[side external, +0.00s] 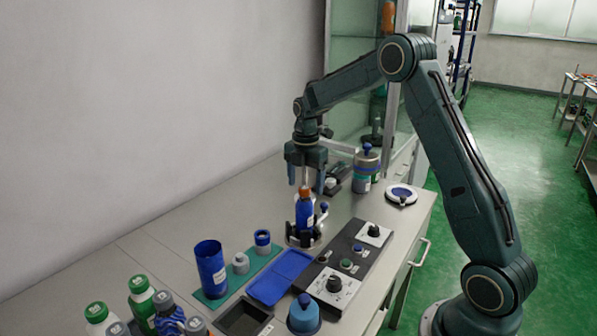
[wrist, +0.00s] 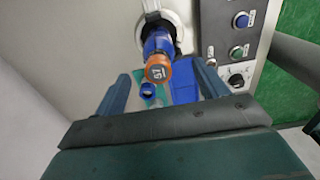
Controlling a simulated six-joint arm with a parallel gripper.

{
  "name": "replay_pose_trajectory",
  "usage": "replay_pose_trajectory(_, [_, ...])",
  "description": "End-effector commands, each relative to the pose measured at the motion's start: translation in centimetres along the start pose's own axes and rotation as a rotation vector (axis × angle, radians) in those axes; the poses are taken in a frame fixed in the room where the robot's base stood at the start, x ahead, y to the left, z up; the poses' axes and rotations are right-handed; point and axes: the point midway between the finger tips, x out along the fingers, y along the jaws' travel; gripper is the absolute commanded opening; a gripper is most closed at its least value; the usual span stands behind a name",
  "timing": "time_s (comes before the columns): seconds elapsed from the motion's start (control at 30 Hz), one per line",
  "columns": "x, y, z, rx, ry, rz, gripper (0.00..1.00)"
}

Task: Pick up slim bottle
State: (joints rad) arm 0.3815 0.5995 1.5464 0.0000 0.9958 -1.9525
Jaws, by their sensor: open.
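A slim blue bottle (side external: 305,214) with an orange cap stands upright in a dark holder (side external: 304,238) on the bench. In the wrist view the blue bottle (wrist: 158,42) shows beyond my fingers, its orange cap towards the camera. My gripper (side external: 306,183) is open, pointing down over the bottle, with its fingers either side of and around the cap's height. In the wrist view my gripper (wrist: 165,88) has its two fingers wide apart and nothing between them is gripped. Whether a finger touches the cap cannot be told.
A control panel (side external: 348,262) with knobs and buttons lies right of the holder. A blue cup (side external: 210,268), a blue tray (side external: 280,277) and a blue-topped canister (side external: 366,167) stand nearby. Several green- and grey-capped bottles (side external: 141,300) crowd the front left. A wall borders the bench's left.

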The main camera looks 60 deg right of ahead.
Motion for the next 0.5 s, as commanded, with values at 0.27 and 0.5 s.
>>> replay_pose_trajectory(0.27, [1.1,0.0,0.0,0.0,0.0,0.0,0.73])
replay_pose_trajectory(0.5, [1.9,0.0,0.0,0.0,0.001,-0.003,0.73])
